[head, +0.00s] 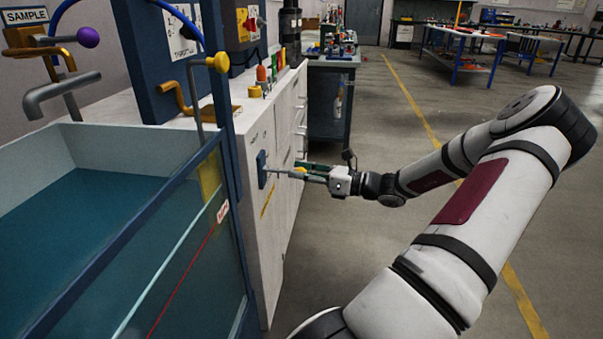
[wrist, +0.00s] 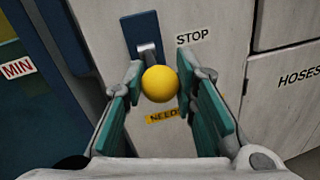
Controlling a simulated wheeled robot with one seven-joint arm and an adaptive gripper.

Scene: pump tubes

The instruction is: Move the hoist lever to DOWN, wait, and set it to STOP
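The hoist lever is a grey arm on a dark blue plate (head: 262,169), fixed to the white cabinet front. Its yellow ball knob (wrist: 160,84) fills the middle of the wrist view, with the lever arm (wrist: 147,52) running up behind it to the plate. A STOP label (wrist: 194,37) is right of the plate. No DOWN label is readable. My gripper (wrist: 160,76) has its green-padded fingers on either side of the knob, with what looks like a narrow gap at each side. In the head view my gripper (head: 305,172) reaches leftward to the lever.
A yellow label (wrist: 163,116), partly hidden, is below the knob. A blue-framed water tank (head: 90,220) with a MIN label (wrist: 18,68) stands left of the lever. Cabinet drawers (head: 298,110) continue behind. The floor to the right is open.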

